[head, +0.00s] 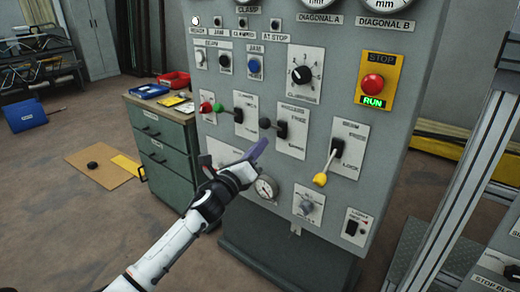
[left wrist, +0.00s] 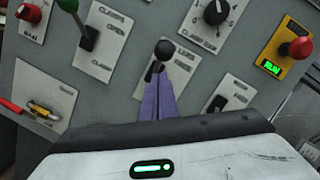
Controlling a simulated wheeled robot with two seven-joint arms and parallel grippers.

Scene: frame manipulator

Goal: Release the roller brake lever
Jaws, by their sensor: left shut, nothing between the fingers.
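The roller lever has a black ball knob (head: 265,123) and sits on a white plate (head: 292,130) in the middle of the grey panel. Its small lettering seems to read rollers and free. The knob points out from the panel, left of its slot. My left gripper (head: 260,146), with purple fingers, is shut and empty just below the knob. In the left wrist view the knob (left wrist: 164,49) stands just beyond the closed fingertips (left wrist: 160,82), which hide part of the lever's plate. Whether they touch cannot be told. My right gripper is not in view.
A green-knobbed lever (head: 219,107) is to the left, and a yellow-tipped lever (head: 320,179) hangs down to the right. A red stop button (head: 372,82) is at upper right. A metal post (head: 455,190) stands at right.

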